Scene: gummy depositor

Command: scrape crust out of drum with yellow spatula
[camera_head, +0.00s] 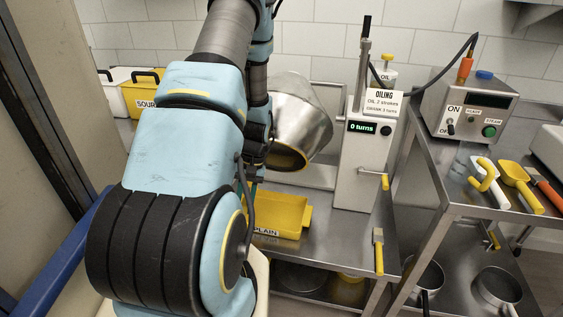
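A white control box (362,158) reading "0 turns" stands right of the drum, with a crank. A yellow "PLAIN" tray (283,215) is below the drum.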

